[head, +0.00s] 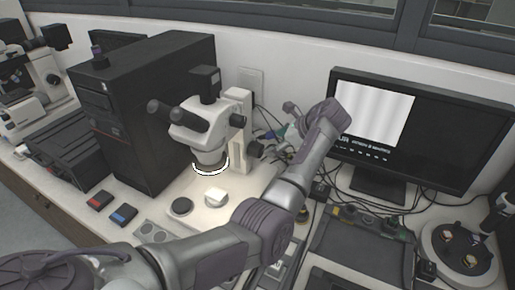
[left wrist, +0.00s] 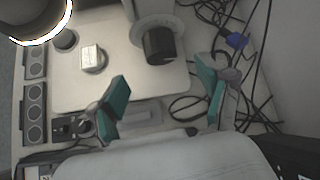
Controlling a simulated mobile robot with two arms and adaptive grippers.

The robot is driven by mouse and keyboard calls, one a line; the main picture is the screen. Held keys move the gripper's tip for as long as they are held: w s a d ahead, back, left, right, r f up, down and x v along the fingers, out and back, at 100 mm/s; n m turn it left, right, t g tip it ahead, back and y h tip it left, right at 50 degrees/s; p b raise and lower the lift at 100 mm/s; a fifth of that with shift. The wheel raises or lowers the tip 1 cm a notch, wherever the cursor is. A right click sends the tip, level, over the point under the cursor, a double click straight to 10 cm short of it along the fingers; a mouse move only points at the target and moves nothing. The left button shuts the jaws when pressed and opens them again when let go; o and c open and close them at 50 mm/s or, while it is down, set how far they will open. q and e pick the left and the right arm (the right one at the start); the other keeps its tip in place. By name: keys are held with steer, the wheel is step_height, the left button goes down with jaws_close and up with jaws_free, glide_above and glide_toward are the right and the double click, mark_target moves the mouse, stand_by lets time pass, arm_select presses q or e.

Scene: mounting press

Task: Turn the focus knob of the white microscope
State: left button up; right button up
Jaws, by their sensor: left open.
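The white microscope (head: 207,130) stands on its pale base plate, with dark eyepieces and a lit ring light under its head. Its black focus knob (head: 254,150) sticks out on the right side of the column. In the left wrist view the knob (left wrist: 160,45) is a black cylinder on a white round mount. My left gripper (head: 275,140) is just right of the knob. Its teal fingers (left wrist: 162,72) are open, one to each side of the knob's line, with the knob ahead of them and untouched as far as I can see. My right gripper is not in view.
A black computer tower (head: 150,105) stands left of the microscope, and a monitor (head: 405,130) stands to the right. Loose cables (left wrist: 250,85) lie beside the base plate. A small white block (head: 215,197) sits on the stage. A round tray (head: 458,250) is at the far right.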

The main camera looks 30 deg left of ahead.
mark_target(260, 151)
arm_select(q)
steer(key=p+x, duration=0.1)
steer(key=x, duration=0.8)
steer(key=shift+a+f, duration=0.2)
steer(key=c, duration=1.2)
steer(key=shift+o, duration=0.2)
steer(key=shift+r+p, duration=0.2)
steer(key=shift+p, duration=0.6)
steer(key=n+t+p, duration=0.1)
steer(key=p, duration=0.1)
steer(key=shift+t+p, duration=0.35)
steer(key=shift+t, duration=0.05)
steer(key=shift+f+n+t+y+p, duration=0.25)
steer(key=shift+n+t+p, duration=0.25)
steer(key=shift+t, duration=0.4)
steer(key=shift+n+t+y, duration=0.25)
steer(key=shift+n+t, duration=0.25)
steer(key=shift+t, duration=0.3)
